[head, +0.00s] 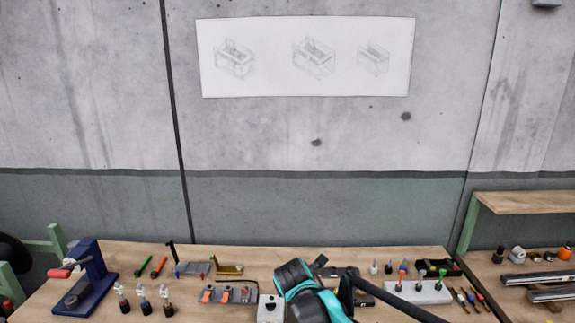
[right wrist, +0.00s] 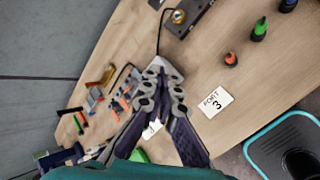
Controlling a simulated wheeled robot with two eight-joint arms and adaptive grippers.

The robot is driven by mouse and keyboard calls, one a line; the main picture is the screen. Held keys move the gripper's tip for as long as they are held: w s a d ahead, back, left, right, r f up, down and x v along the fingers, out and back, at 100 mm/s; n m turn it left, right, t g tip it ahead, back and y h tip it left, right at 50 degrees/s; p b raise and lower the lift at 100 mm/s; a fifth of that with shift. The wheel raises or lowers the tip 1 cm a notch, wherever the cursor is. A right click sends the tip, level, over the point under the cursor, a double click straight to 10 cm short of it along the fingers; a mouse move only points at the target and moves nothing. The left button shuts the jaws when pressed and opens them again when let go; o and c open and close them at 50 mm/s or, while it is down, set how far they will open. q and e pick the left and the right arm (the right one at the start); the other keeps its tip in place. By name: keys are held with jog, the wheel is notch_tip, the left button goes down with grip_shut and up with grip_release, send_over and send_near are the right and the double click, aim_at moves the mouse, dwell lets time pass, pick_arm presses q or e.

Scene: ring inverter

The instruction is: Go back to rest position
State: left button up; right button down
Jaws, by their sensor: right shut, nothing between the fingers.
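My right gripper (right wrist: 160,76) is in the right wrist view, shut and empty, with its fingertips together. It appears above the wooden workbench (right wrist: 125,45). Behind the fingertips is a pale block (right wrist: 174,66) with a dark cable; I cannot tell whether they touch it. In the head view, a black and teal part of my arm reaches over the bench at the lower middle, and the right fingertips cannot be made out there. My left gripper is not in view.
The bench holds a blue press (head: 88,277), several screwdrivers and bottles, and a white block with coloured tools (head: 417,291). A "PORT 3" card (right wrist: 212,101) lies near bottles (right wrist: 259,30). A side shelf (head: 525,202) stands right. Bare wood (head: 225,253) shows between items.

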jog(key=s+d+f+m+b, duration=0.2)
jog(key=s+d+m, duration=1)
jog(key=s, duration=0.4)
jog(key=s+d+f+m, duration=0.1)
jog(key=s+f+m, duration=0.2)
jog(key=s+m, duration=0.2)
jog(key=s+d+f+m+g+b, duration=0.1)
jog(key=s+d+f+m, duration=0.1)
jog(key=s+m, duration=0.3)
jog(key=shift+s+d+f+m+y, duration=0.3)
jog(key=shift+s+f+m, duration=0.1)
jog(key=shift+s+f, duration=0.55)
